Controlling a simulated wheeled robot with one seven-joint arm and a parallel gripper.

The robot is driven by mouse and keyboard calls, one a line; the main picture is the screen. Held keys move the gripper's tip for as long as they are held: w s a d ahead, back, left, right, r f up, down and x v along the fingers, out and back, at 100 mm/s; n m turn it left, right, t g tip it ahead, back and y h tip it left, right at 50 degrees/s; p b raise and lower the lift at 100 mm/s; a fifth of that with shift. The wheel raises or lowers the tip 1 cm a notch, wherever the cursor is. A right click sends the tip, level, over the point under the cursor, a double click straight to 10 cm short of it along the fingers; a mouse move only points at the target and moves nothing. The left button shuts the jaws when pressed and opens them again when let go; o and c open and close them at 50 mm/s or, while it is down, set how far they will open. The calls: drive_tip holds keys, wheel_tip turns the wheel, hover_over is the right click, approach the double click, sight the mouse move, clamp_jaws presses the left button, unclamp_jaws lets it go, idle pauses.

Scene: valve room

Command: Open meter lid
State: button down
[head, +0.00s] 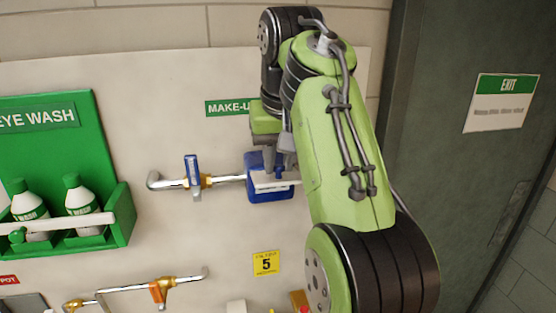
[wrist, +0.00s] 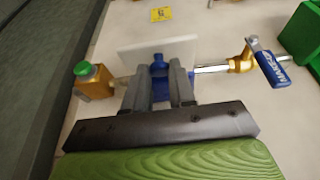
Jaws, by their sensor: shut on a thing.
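The meter is a blue box (head: 268,190) on the wall pipe, under the green MAKE-UP sign, with a pale flat plate (head: 272,182) at its front. In the wrist view the plate (wrist: 135,58) stands out beyond my fingertips. My gripper (head: 279,160) reaches down to the meter from above. In the wrist view its fingers (wrist: 160,84) are shut on a blue part of the meter (wrist: 159,68), seemingly the lid's tab. The fingers and my arm hide part of the meter, and I cannot tell how far the lid is open.
A blue-handled valve (head: 192,175) sits left of the meter. The green eye wash holder (head: 118,222) with bottles is at far left. An orange-handled valve (head: 158,291) is on a lower pipe. A dark door (head: 440,130) is at right.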

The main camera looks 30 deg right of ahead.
drive_tip(key=shift+w+r, duration=0.1)
idle(0.5)
drive_tip(key=c, duration=1)
unclamp_jaws()
drive_tip(key=shift+o, duration=0.2)
